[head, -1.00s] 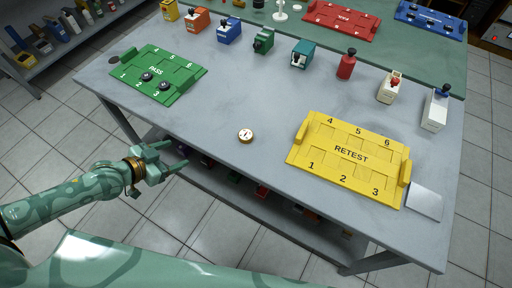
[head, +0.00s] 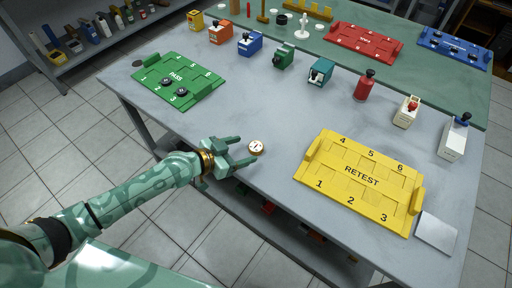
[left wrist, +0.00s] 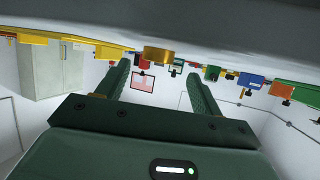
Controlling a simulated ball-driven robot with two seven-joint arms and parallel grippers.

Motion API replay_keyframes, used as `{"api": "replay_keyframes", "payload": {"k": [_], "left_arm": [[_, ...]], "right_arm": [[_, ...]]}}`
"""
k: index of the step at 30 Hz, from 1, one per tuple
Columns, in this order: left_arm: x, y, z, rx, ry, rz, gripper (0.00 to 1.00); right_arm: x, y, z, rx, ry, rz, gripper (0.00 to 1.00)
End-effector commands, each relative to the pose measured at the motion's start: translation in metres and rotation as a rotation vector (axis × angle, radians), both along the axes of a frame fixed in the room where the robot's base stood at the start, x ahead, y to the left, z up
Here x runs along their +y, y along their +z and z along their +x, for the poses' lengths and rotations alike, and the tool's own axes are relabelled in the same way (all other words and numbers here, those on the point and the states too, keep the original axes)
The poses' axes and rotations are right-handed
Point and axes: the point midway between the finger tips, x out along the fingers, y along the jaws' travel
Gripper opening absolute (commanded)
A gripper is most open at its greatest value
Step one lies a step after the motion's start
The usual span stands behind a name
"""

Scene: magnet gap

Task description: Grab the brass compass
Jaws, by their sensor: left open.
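The brass compass (head: 256,147) is a small round brass piece with a white face, lying on the grey table near its front edge. My left gripper (head: 247,150) is open and empty, with its two fingers pointing at the compass and their tips close to it. In the left wrist view the brass compass (left wrist: 157,56) shows ahead of the open fingers (left wrist: 157,72), between them in the picture and a little left of centre. Whether the fingertips touch it cannot be told. My right gripper is not in view.
A yellow RETEST tray (head: 362,176) lies right of the compass, and a green PASS tray (head: 205,90) with black pieces lies to the left. Several coloured blocks, such as a red one (head: 365,88), stand in a row behind. The table around the compass is clear.

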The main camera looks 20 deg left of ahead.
Motion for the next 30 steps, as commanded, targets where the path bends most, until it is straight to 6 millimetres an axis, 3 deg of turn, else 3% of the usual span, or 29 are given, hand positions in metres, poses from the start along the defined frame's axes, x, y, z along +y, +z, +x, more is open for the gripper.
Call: {"api": "replay_keyframes", "payload": {"k": [6,15,20,21,30], "left_arm": [[-0.022,-0.014,0.024,0.001,0.002,-0.002,0.66],[-0.026,-0.016,0.028,0.001,0.001,0.0,0.66],[-0.026,-0.016,0.028,0.001,0.001,0.0,0.22],[-0.026,-0.016,0.028,0.001,0.001,0.0,0.17],[-0.025,-0.014,0.028,0.0,0.001,0.0,0.17]], "right_arm": [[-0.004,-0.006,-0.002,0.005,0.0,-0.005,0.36],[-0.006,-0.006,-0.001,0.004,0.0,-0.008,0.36],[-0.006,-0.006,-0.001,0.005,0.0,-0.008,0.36],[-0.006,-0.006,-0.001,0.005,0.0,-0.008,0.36],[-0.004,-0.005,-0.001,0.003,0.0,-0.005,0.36]]}}
